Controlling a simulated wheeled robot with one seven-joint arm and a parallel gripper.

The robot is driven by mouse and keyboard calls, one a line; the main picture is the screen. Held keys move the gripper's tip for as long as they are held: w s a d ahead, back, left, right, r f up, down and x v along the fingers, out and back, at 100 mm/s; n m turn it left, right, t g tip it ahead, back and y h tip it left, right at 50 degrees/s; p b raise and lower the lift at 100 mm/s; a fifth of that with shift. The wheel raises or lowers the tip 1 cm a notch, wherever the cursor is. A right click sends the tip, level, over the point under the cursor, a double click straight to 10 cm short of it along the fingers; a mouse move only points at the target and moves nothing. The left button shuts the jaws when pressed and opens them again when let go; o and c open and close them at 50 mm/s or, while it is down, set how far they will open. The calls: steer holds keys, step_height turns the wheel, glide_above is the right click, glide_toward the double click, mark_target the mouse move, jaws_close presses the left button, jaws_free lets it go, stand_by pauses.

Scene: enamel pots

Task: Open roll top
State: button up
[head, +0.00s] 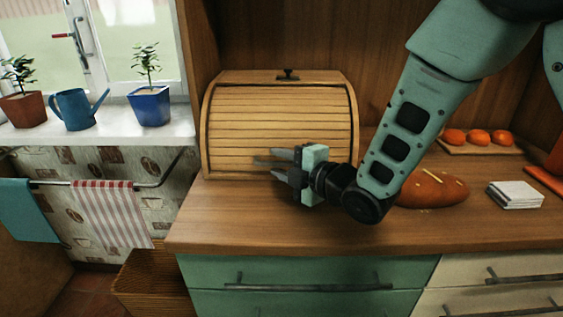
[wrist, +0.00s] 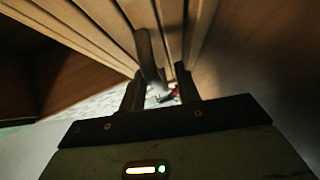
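The wooden roll top box (head: 280,125) stands at the back left of the counter, its slatted front down and shut as far as I see. My gripper (head: 278,164) is in front of the lower slats, fingers pointing left. In the wrist view the slats (wrist: 85,38) run along the top. The two dark fingers of my gripper (wrist: 162,90) stand apart with a gap between them. A dark curved bar (wrist: 148,58), perhaps the roll top's handle, shows between and beyond them; I cannot tell whether it touches a finger. The box's lower front edge is partly hidden by my gripper.
A brown loaf (head: 430,190) lies on the counter behind my arm. Several orange-red items sit on a board (head: 480,149), and a white stack (head: 515,195) lies at right. The front left counter (head: 225,215) is clear. A dark knob (head: 288,75) tops the box.

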jaws_close()
steer(key=shift+r, duration=0.15)
